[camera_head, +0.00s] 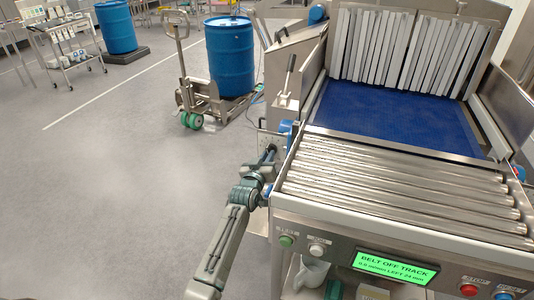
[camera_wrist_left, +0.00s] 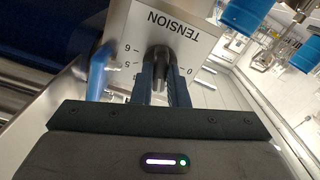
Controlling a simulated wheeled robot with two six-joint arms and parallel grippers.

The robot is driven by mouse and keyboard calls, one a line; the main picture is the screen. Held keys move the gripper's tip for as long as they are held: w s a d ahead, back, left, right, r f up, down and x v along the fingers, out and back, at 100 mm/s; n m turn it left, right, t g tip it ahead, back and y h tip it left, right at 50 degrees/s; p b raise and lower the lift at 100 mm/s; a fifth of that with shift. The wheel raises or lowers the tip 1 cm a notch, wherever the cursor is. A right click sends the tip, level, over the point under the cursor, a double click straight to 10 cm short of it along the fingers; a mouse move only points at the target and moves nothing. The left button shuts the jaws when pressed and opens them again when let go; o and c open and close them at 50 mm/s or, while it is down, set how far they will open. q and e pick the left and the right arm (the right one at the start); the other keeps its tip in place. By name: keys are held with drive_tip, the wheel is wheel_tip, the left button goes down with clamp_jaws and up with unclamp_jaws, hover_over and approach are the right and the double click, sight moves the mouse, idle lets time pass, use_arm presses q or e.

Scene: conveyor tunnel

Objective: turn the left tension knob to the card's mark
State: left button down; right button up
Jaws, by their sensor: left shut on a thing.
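The left tension knob (camera_wrist_left: 157,56) is dark and stands on a pale plate (camera_wrist_left: 185,40) lettered TENSION, with a number scale, in the left wrist view. The plate looks upside down there, with 6 and 5 at left and 0 at right. My left gripper (camera_wrist_left: 162,77) is shut on the knob, one finger on each side. Part of the scale is hidden behind the fingers. In the head view my left gripper (camera_head: 269,156) reaches the left side of the conveyor. I cannot make out the card or its mark. My right gripper is not in view.
The roller conveyor (camera_head: 400,190) with its blue belt (camera_head: 390,118) lies right of my arm. A pallet jack (camera_head: 190,100) with a blue drum (camera_head: 230,55) stands behind. The floor at left is clear.

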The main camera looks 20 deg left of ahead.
use_arm(q)
drive_tip(key=shift+n+p, duration=0.6)
drive_tip(key=shift+n, duration=0.5)
drive_tip(key=c, duration=1.4)
unclamp_jaws()
drive_tip(key=shift+c, duration=0.2)
drive_tip(key=shift+s, duration=0.1)
drive_tip(key=s+b, duration=0.1)
drive_tip(key=s, duration=0.9)
drive_tip(key=shift+s+a+b, duration=0.2)
drive_tip(key=shift+s+b, duration=0.1)
drive_tip(key=shift+s, duration=0.05)
